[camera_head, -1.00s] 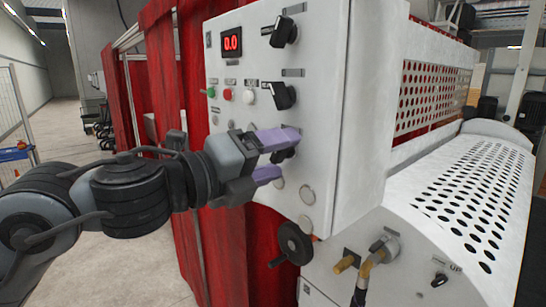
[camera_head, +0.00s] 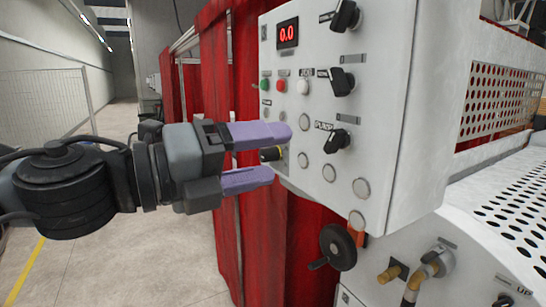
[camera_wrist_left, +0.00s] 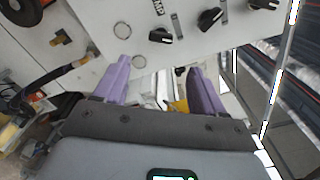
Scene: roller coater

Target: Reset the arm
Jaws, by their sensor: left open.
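My left gripper (camera_head: 268,157) is in the head view, coming in from the left, with its two purple fingers open and apart. It is in front of the lower left part of the white control panel (camera_head: 385,110). A yellow and black knob (camera_head: 271,154) shows between the fingertips in the picture; I cannot tell whether they touch it. In the left wrist view the open fingers (camera_wrist_left: 160,85) point toward the panel face, with black knobs (camera_wrist_left: 160,36) above them. The gap between them holds nothing clearly gripped. My right gripper is not in view.
The panel has a red display (camera_head: 288,33), several buttons and black rotary switches (camera_head: 342,82). Below it are a black handwheel (camera_head: 338,247) and a brass hose fitting (camera_head: 432,262). Red curtains (camera_head: 250,90) hang behind. Open floor (camera_head: 110,265) lies at the left.

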